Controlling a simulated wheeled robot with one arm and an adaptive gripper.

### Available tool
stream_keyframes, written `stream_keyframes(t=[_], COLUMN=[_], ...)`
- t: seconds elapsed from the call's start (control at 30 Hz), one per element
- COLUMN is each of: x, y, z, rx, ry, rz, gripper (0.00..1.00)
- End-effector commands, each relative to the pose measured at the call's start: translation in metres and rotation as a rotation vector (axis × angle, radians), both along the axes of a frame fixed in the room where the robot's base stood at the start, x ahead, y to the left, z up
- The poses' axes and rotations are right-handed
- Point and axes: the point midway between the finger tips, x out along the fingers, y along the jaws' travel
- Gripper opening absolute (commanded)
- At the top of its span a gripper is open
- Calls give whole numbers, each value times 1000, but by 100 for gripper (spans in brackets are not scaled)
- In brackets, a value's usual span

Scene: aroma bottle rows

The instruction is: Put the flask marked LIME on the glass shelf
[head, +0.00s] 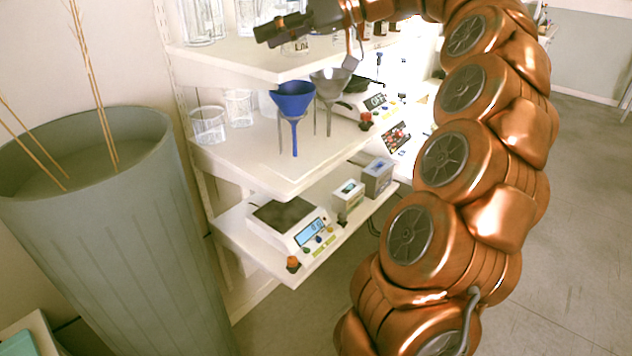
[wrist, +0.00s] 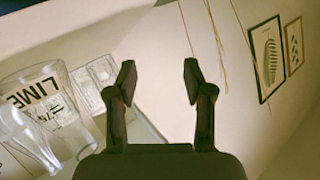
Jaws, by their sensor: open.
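My gripper (head: 272,30) is open above the top shelf board (head: 235,62), pointing left. In the wrist view its two fingers (wrist: 158,82) stand apart with nothing between them. A clear glass flask marked LIME (wrist: 47,108) is left of the fingers in the wrist view, apart from them and tilted in the picture. In the head view a vessel with a partly hidden label reading "LA" (head: 298,47) shows just below my gripper. I cannot tell which board is the glass shelf; the top one bears clear glassware (head: 203,20).
Another clear vessel (wrist: 18,140) overlaps the LIME flask in the wrist view. Lower shelves hold a blue funnel (head: 292,98), beakers (head: 208,125) and a scale (head: 290,222). A large grey bin (head: 110,220) with tall sticks stands at left. Floor at right is clear.

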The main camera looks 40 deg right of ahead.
Motion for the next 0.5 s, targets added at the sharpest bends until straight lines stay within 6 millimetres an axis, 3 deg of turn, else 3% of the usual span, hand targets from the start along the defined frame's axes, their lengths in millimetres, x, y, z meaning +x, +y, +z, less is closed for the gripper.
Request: stream_keyframes(t=[0.03, 0.27, 0.5], x=[-2, -21, -74], y=[26, 110, 184], z=[-11, -65, -146], rx=[1, -37, -160], ry=[59, 309, 599], rz=[23, 63, 49], gripper=[52, 52, 52])
